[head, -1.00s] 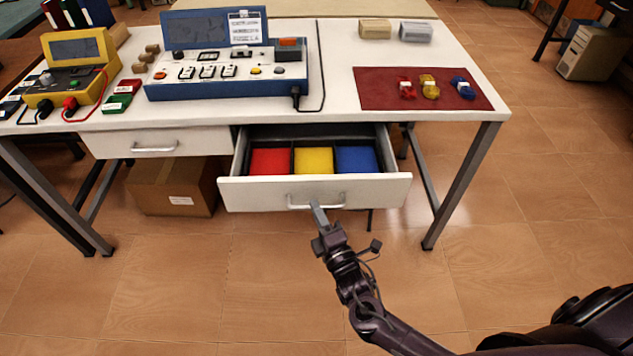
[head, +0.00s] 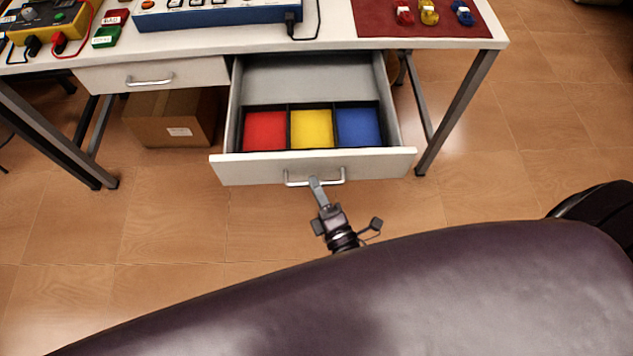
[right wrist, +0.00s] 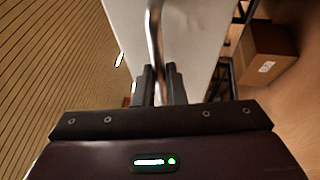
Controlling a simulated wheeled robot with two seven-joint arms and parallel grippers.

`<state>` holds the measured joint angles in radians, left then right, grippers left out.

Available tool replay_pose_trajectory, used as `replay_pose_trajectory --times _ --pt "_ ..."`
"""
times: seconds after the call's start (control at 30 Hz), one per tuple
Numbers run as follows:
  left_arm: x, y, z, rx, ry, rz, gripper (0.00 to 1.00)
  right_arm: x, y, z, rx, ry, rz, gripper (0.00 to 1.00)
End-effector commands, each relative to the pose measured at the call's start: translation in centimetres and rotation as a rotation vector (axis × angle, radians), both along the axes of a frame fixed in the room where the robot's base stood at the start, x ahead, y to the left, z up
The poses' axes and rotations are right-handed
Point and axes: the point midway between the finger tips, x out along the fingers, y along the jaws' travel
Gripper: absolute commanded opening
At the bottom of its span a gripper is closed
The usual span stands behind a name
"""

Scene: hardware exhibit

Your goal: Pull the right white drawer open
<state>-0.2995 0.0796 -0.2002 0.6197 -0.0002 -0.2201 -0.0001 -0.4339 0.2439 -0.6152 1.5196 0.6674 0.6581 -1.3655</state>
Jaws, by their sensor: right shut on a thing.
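The right white drawer (head: 240,171) is pulled far out from under the table in the head view. A black-divided insert with red (head: 265,131), yellow (head: 311,130) and blue (head: 358,127) compartments lies in its front part, and the bare drawer floor shows behind it. My right gripper (head: 315,182) is shut on the drawer's metal handle (head: 336,181) at the middle of the front. In the right wrist view the handle (right wrist: 153,35) runs between the two dark fingers (right wrist: 161,80). My left gripper is out of view.
The left drawer (head: 105,79) is shut. A cardboard box (head: 165,120) stands on the floor under it. The white table (head: 335,35) holds a blue console (head: 215,14) and a red mat (head: 375,20). A large dark part of my own body fills the bottom.

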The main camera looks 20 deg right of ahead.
Motion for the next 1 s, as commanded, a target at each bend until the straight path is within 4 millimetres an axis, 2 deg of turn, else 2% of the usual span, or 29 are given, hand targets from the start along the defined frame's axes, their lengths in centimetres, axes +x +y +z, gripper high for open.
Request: replay_pose_trajectory --times 0.17,0.2,0.33,0.67,1.0 --pt "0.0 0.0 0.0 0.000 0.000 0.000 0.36 0.0 0.0 -0.1 0.000 0.002 0.000 0.00" --pt "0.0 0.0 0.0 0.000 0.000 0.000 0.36 0.0 0.0 -0.1 0.000 0.002 -0.001 0.16" --pt "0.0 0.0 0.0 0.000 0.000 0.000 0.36 0.0 0.0 -0.1 0.000 0.002 0.000 0.33" --pt "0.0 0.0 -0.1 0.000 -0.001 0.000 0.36 -0.3 -0.1 -0.2 0.000 0.002 0.000 0.33" --pt "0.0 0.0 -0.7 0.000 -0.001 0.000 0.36 -5.6 -0.7 -1.2 0.000 0.004 0.001 0.33"
